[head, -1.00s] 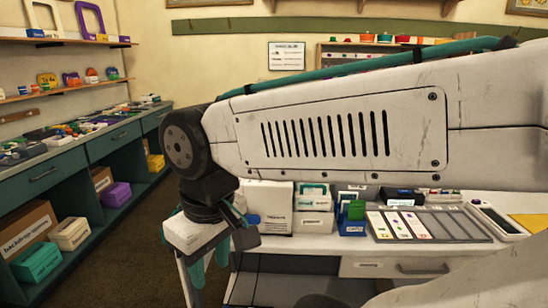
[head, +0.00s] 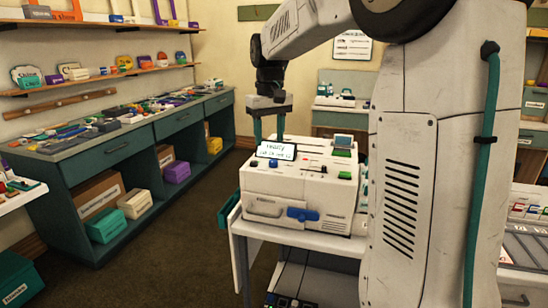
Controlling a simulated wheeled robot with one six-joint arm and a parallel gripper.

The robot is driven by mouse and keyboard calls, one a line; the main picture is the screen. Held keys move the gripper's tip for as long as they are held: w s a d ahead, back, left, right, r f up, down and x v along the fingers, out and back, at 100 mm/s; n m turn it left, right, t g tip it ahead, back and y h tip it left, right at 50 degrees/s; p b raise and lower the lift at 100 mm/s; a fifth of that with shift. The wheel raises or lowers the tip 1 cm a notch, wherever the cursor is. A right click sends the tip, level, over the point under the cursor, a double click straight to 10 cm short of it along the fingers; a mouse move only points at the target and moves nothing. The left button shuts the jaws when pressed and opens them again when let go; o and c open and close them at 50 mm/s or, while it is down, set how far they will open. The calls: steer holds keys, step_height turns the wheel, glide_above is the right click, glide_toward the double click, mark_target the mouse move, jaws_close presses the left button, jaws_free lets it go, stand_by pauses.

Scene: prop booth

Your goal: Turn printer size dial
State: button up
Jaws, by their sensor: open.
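The white printer (head: 322,194) stands on a small table left of my arm. Its tilted screen (head: 276,150) is lit and shows a line reading "ready". A small blue knob (head: 273,163) sits below the screen; I cannot tell whether it is the size dial. A blue handle (head: 302,214) is on the printer's front. My gripper (head: 269,133) points down, open, with its teal fingers apart and nothing seen between them. It appears over or behind the screen, and the fingertips are partly hidden near the screen's top edge.
A long green counter (head: 112,158) with many small props runs along the left wall, with boxes on its lower shelf. Open floor (head: 165,245) lies between it and the printer table (head: 296,242). A tray of cards (head: 522,246) is at the right edge.

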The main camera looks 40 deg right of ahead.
glide_above(273, 161)
step_height(273, 161, down, 2)
steer(key=shift+s+a+f, duration=0.1)
steer(key=shift+s, duration=0.05)
steer(key=shift+f, duration=0.25)
step_height(273, 161, down, 7)
steer(key=shift+f, duration=0.15)
steer(key=c, duration=1)
